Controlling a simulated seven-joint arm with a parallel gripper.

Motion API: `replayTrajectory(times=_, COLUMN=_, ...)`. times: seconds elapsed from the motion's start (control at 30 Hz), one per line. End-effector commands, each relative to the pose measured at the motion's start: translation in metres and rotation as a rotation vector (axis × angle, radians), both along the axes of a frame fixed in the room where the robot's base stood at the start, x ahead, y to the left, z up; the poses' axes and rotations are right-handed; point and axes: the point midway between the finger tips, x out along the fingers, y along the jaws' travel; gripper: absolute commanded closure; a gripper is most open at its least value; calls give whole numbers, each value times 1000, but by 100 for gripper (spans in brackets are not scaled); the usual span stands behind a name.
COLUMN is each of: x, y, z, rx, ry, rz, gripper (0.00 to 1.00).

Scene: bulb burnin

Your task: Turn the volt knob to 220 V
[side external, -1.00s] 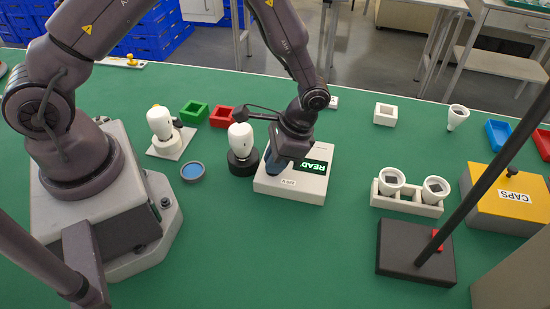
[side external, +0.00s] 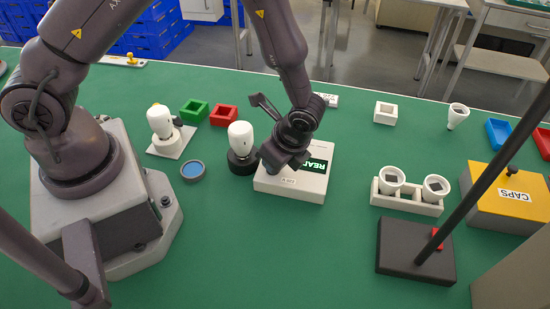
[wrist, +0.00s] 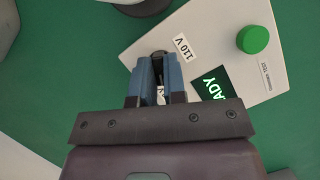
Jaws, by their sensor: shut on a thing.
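The white test box (side external: 303,188) stands on the green table, with a lit display (side external: 319,164) on its top. My gripper (side external: 271,167) is low over the box's left part, pointing down. In the wrist view its two blue fingers (wrist: 158,74) are closed on the dark volt knob (wrist: 159,53), mostly hidden between them. A "110 V" label (wrist: 182,47) lies just right of the fingertips. I cannot tell which mark the knob points to.
A green round button (wrist: 252,39) is on the same box top. A white bulb on a dark base (side external: 241,141) stands close left of the box. The table in front of the box is clear.

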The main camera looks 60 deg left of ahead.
Motion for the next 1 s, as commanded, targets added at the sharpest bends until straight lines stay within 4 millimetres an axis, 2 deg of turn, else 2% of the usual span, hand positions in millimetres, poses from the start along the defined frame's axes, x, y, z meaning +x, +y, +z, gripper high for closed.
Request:
replayTrajectory(times=0.3, x=-4, y=3, z=-3, rx=4, ry=10, rz=-83, gripper=100)
replayTrajectory(times=0.77, x=-3, y=4, z=-3, rx=5, ry=10, rz=-94, gripper=100)
replayTrajectory(times=0.8, x=-3, y=4, z=-3, rx=5, ry=10, rz=-94, gripper=79)
replayTrajectory(times=0.87, x=-3, y=4, z=-3, rx=5, ry=11, rz=-94, gripper=65)
replayTrajectory(times=1.0, x=-3, y=3, z=-2, rx=5, ry=8, rz=-94, gripper=63)
